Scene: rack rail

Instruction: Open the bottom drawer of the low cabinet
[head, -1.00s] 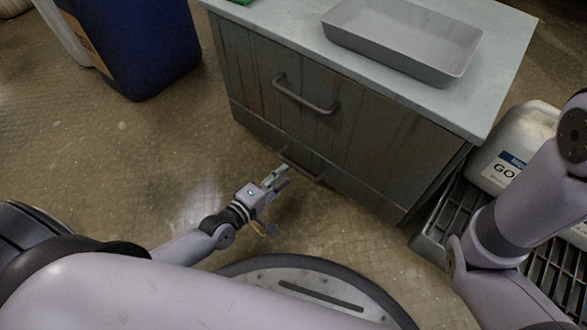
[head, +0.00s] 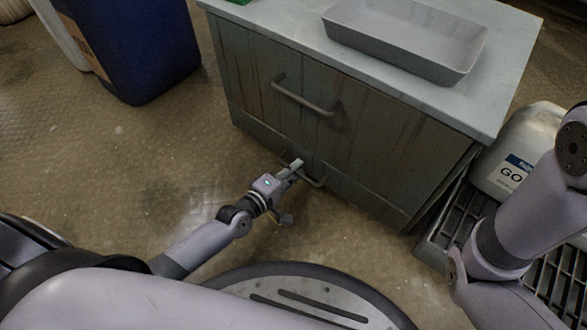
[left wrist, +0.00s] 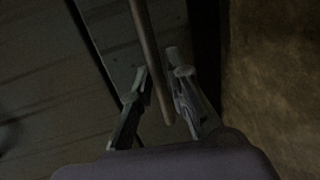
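The low cabinet (head: 370,130) is grey-green, with a wide upper drawer front with a bar handle (head: 303,97) and a narrower bottom drawer front (head: 258,130) below it. Both drawers look shut. My left gripper (head: 297,168) is at the bottom drawer's handle (head: 318,183) and partly hides it. In the left wrist view the handle bar (left wrist: 153,60) runs between the two open fingers (left wrist: 158,80), with a gap visible beside it. My right arm (head: 510,220) shows at the right, but its gripper is out of view.
A grey tray (head: 400,50) sits on the cabinet top. A blue bin (head: 145,50) stands at the upper left. A white jug (head: 515,150) stands on a dark grate (head: 440,235) to the right.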

